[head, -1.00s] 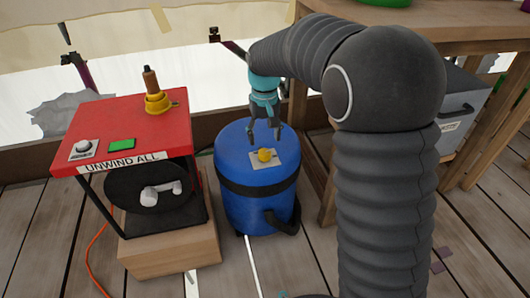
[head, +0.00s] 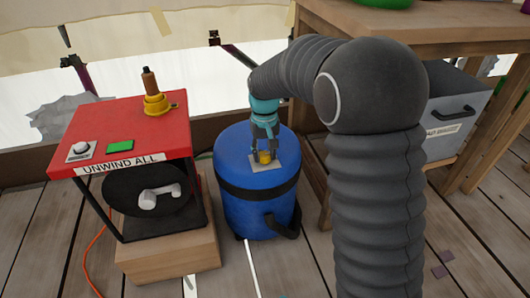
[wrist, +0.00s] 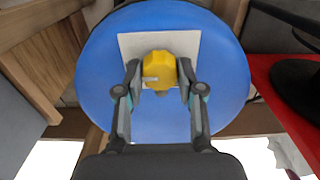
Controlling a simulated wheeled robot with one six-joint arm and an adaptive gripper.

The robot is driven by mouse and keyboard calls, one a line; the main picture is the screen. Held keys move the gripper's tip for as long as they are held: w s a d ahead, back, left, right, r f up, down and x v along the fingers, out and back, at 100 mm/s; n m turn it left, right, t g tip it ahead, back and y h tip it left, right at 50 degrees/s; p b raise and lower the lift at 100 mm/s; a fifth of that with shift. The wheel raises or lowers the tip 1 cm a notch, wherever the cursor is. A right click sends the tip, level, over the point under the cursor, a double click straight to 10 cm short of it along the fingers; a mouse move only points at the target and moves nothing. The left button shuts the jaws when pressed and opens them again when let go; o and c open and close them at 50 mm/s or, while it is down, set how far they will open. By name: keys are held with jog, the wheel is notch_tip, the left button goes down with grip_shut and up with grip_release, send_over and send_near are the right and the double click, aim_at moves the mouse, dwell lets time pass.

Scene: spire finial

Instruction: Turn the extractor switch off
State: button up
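The extractor is a blue drum (head: 235,200) with a black band, standing on the wooden floor. On its top is a pale square plate (head: 281,163) with a yellow knob (head: 265,157), the switch. My gripper (head: 265,154) points down over the plate, one finger on each side of the knob. In the wrist view my gripper (wrist: 158,75) has its fingertips close against the sides of the yellow knob (wrist: 154,66); they appear to be closed on it. A small light mark shows on the knob. The pale plate (wrist: 130,45) shows around it.
A red-topped stand (head: 110,130) labelled "UNWIND ALL", with a green button and a yellow lever base, is left of the drum. A wooden table (head: 450,30) and a grey box (head: 455,105) are right. An orange cable lies on the floor.

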jog(key=shift+n+p, duration=0.3)
jog(key=shift+n, duration=0.1)
jog(key=shift+c, duration=0.3)
jog(key=n+p, duration=0.1)
jog(key=n, duration=0.1)
jog(key=shift+r+n+p, duration=0.1)
jog(key=shift+n+p, duration=0.25)
jog(key=shift+n, duration=0.05)
jog(key=n+p, duration=0.2)
jog(key=n, duration=0.3)
jog(key=n+p, duration=0.1)
jog(key=n, duration=0.4)
jog(key=shift+p, duration=0.35)
jog(key=n+p, duration=0.1)
jog(key=n, duration=0.3)
jog(key=shift+n, duration=0.3)
jog(key=o, duration=1.1)
jog(key=shift+o, duration=0.2)
